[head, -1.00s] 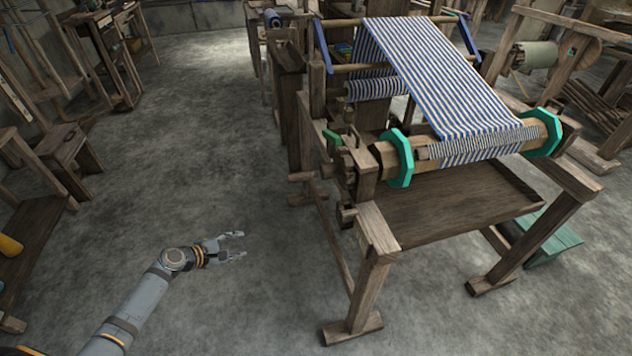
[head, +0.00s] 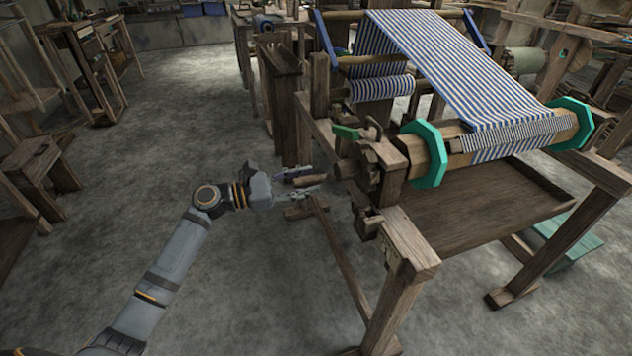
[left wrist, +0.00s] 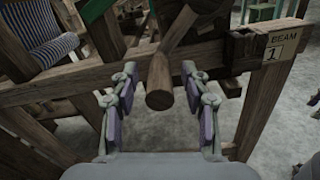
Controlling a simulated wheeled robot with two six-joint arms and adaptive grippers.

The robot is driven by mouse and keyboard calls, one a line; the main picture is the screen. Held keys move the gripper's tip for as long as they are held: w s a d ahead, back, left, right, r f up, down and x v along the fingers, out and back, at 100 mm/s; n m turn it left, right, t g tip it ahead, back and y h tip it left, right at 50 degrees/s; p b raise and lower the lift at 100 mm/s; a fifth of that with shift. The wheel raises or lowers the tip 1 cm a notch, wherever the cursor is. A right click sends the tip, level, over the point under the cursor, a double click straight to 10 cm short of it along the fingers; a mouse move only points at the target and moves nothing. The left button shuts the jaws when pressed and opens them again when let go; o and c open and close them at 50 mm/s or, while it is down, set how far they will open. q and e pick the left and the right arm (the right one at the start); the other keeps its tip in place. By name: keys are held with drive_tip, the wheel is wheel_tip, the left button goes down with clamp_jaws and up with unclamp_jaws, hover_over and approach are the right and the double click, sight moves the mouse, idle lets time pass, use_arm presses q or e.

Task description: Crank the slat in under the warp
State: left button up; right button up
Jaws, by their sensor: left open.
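The blue-and-white striped warp (head: 455,75) slopes down to a wooden beam (head: 455,158) with teal eight-sided end flanges. At the beam's left end, a wooden crank handle (head: 306,181) sticks out to the left; its round end (left wrist: 159,98) faces the left wrist camera. My left gripper (head: 313,179) is open at the handle. In the left wrist view its fingers (left wrist: 159,75) stand on both sides of the handle, with gaps visible. I cannot single out the slat. My right gripper is out of view.
The loom's front leg (head: 395,305) and side rail (head: 340,255) stand close to the right of my left arm. A tag reading "BEAM 1" (left wrist: 280,47) is on the frame. A green piece (head: 345,132) sits above the handle. Open floor (head: 150,170) lies left.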

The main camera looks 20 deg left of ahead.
sight(316, 179)
use_arm(q)
drive_tip(key=shift+x, duration=1.5)
clamp_jaws()
drive_tip(key=shift+r, duration=0.1)
